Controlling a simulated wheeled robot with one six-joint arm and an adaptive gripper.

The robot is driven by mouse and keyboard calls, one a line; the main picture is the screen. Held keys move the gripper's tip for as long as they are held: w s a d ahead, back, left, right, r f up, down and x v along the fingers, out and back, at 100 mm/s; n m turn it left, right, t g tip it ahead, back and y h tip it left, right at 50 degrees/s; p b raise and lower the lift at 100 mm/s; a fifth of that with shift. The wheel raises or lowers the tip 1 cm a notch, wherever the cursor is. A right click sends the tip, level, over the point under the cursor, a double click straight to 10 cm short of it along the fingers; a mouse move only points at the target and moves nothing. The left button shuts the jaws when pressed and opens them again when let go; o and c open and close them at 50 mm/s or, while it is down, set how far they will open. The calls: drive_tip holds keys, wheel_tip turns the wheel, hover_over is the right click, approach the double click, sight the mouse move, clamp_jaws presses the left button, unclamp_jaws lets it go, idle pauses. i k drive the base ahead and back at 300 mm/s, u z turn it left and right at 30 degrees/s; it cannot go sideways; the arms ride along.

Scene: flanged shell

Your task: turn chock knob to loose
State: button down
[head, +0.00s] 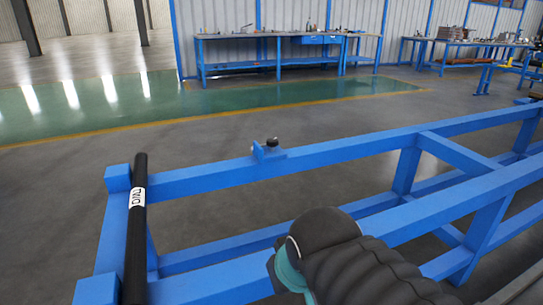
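A small black knob (272,142) sits on top of a blue block (268,155) on the far rail of a blue steel frame (215,177). It is probably the chock knob, but it is too small here to tell its setting. Part of my arm, in a dark ribbed cover with a teal band, reaches into the bottom middle of the head view, nearer to the camera than the knob. My gripper does not show in this view.
A black bar (137,225) with a white label lies across the frame's left end. The frame's rails and cross members run to the right. Workbenches (270,70) stand at the back, with open grey floor (60,190) between.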

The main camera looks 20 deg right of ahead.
sight(273, 143)
drive_tip(key=k, duration=0.65)
drive_tip(key=u, duration=1.75)
drive_tip(key=i, duration=4.4)
drive_tip(key=z, duration=4.35)
drive_tip(key=i, duration=0.95)
drive_tip(key=u, duration=0.1)
